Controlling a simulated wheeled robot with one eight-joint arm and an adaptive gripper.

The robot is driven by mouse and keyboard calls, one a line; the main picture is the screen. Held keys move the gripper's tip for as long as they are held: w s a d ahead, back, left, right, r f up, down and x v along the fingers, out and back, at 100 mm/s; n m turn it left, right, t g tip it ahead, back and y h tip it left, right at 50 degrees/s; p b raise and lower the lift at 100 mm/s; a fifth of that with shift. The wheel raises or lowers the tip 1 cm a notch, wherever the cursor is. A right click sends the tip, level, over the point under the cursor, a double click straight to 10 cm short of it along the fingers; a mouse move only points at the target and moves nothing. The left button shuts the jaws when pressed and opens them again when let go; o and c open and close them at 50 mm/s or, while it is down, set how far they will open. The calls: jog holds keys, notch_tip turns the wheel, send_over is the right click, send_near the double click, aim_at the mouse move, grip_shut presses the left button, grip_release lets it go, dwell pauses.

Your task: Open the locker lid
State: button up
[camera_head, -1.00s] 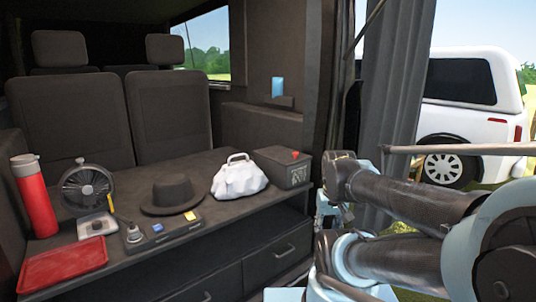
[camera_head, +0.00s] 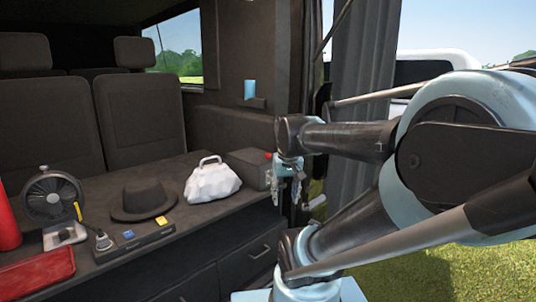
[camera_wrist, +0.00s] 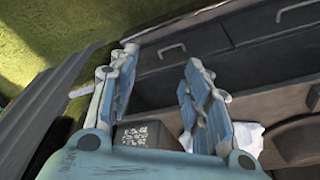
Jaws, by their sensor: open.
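The locker looks to be the dark grey box (camera_head: 245,170) at the right end of the counter. A small red part shows at its top right, and its lid looks shut. My gripper (camera_head: 290,190) is beside the right end of the box in the head view and hides part of that side. In the wrist view my gripper (camera_wrist: 162,56) is open, with nothing between its fingers. I cannot tell whether it touches the box.
A white bag (camera_head: 213,183) stands just left of the box. A black hat (camera_head: 144,199), a control panel (camera_head: 135,242), a fan (camera_head: 55,198) and a red tray (camera_head: 37,272) are farther left. Drawers (camera_head: 249,256) are below the counter. A dark curtain (camera_head: 357,110) hangs at right.

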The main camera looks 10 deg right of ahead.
jog(key=w+r+m, duration=0.1)
jog(key=w+r, duration=1.1)
jog(key=w, duration=0.4)
jog(key=t, duration=0.2)
send_near(268, 154)
jog(key=shift+m, duration=0.3)
jog(key=x, duration=0.8)
jog(key=shift+w+f, duration=0.15)
jog(key=shift+w, duration=0.35)
jog(key=shift+c, duration=0.3)
grip_shut()
jog(key=shift+d, duration=0.1)
